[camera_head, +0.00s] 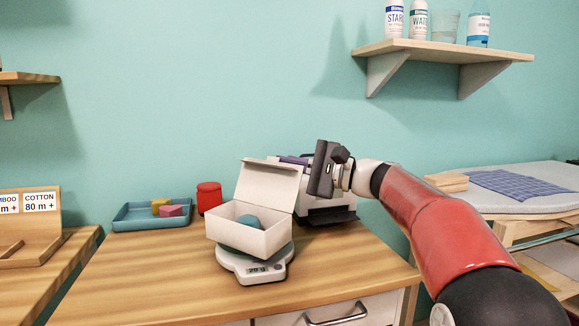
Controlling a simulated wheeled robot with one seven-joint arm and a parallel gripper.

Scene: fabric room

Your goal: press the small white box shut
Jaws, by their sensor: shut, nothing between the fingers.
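The small white box (248,238) sits on a kitchen-type scale on the wooden table, with its lid (268,186) standing up and tilted slightly back. A rounded blue-teal thing (250,221) lies inside and shows above the front wall. My gripper (322,168) is to the right of the raised lid, at about its height, pointing left. It is shut and empty; its fingertips are hard to make out near the lid's upper right edge. I cannot tell whether it touches the lid.
The scale (262,270) has a small lit display. A white and dark machine (325,212) stands behind the box. A red cylinder (209,196) and a blue tray (135,216) with a yellow and a pink block are at left. The table's front left is clear.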

